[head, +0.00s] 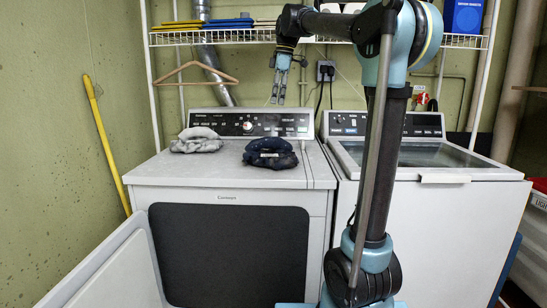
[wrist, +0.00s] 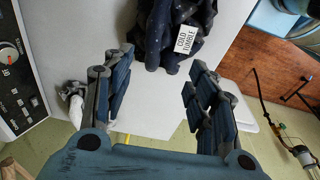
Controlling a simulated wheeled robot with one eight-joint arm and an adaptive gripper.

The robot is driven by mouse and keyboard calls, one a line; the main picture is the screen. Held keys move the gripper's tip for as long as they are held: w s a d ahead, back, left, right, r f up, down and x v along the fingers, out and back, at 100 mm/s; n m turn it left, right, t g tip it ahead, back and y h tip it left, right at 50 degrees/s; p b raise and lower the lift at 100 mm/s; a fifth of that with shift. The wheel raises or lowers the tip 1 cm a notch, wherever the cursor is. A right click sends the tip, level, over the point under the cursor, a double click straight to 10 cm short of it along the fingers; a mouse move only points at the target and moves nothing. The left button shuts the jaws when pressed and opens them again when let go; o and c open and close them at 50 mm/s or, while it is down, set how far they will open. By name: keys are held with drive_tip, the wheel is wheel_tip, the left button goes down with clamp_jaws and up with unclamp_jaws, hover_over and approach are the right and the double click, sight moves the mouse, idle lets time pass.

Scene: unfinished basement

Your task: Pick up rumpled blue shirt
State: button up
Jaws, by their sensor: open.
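A rumpled dark navy-blue shirt (head: 270,154) lies in a heap on the white dryer top (head: 222,178), right of its middle. In the wrist view the shirt (wrist: 172,28) shows small light specks and a white label reading "COLD TUMBLE". My gripper (head: 279,102) hangs above and behind the shirt in the head view, fingers pointing down. In the wrist view my gripper (wrist: 158,62) is open, its fingers wide apart with nothing between them. The shirt lies beyond the fingertips, apart from them. The shirt's underside is hidden.
A grey-white cloth (head: 197,140) lies left of the shirt. The dryer's control panel (head: 252,124) rises behind. A wire shelf (head: 235,37) and a hanger (head: 196,73) are above. A washer (head: 430,165) stands to the right. The dryer's front top is clear.

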sight(271, 139)
drive_tip(key=a+f, duration=0.1)
drive_tip(key=f, duration=0.4)
drive_tip(key=a+f, duration=0.1)
drive_tip(key=f, duration=0.5)
drive_tip(key=w+f, duration=0.1)
drive_tip(key=f, duration=0.4)
drive_tip(key=shift+a+f, duration=0.35)
drive_tip(key=shift+a, duration=0.05)
drive_tip(key=shift+c, duration=0.4)
clamp_jaws()
